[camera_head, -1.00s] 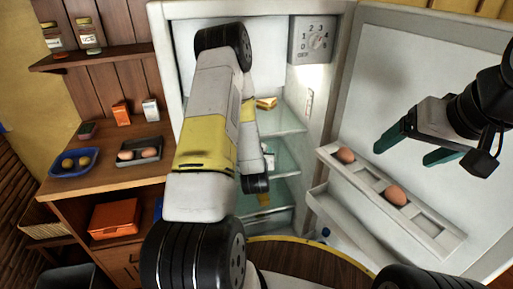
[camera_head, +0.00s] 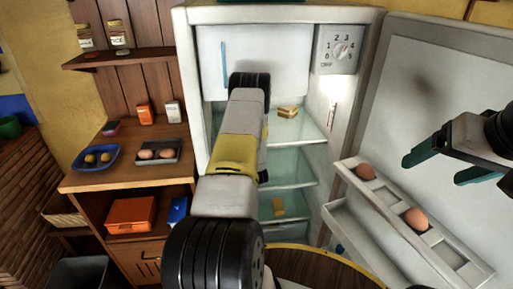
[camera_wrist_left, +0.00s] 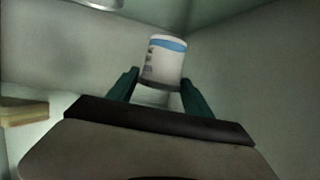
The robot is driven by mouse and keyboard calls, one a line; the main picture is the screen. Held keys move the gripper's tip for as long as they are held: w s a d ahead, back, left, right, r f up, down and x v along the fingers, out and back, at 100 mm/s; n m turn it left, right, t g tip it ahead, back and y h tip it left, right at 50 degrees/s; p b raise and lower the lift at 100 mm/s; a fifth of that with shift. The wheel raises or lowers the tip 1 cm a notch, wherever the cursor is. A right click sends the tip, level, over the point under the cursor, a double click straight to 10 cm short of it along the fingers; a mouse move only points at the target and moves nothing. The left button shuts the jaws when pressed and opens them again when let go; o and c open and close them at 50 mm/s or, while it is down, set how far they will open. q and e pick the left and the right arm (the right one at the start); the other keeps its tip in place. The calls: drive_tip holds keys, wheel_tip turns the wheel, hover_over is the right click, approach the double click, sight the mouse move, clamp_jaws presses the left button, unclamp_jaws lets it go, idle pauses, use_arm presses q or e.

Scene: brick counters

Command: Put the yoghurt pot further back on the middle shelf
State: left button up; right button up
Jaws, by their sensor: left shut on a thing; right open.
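The yoghurt pot (camera_wrist_left: 163,62), white with a blue band and dark print, sits between the teal fingers of my left gripper (camera_wrist_left: 160,88) in the left wrist view. The gripper is shut on it, and the pot is slightly tilted in that picture. In the head view my left arm reaches into the open fridge and hides the pot and the left fingers. The middle shelf (camera_head: 298,183) is a glass shelf, partly covered by my arm. I cannot tell whether the pot touches it. My right gripper (camera_head: 432,169) is open and empty in front of the fridge door.
A yellow wedge (camera_head: 287,112) lies on the upper shelf and a yellow block (camera_head: 278,206) lower down. The open door (camera_head: 440,110) has a rack (camera_head: 390,190) with eggs. Fridge walls close in around my left arm. A wooden counter (camera_head: 125,177) stands left.

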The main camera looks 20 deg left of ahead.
use_arm(q)
drive_tip(key=w+a, duration=0.4)
drive_tip(key=w, duration=0.2)
wheel_tip(320, 180, down, 6)
drive_tip(key=shift+d+f, duration=0.15)
drive_tip(key=shift+f, duration=0.1)
drive_tip(key=shift+w+f, duration=0.2)
drive_tip(key=shift+f, duration=0.05)
drive_tip(key=shift+f, duration=0.1)
drive_tip(key=o, duration=1.5)
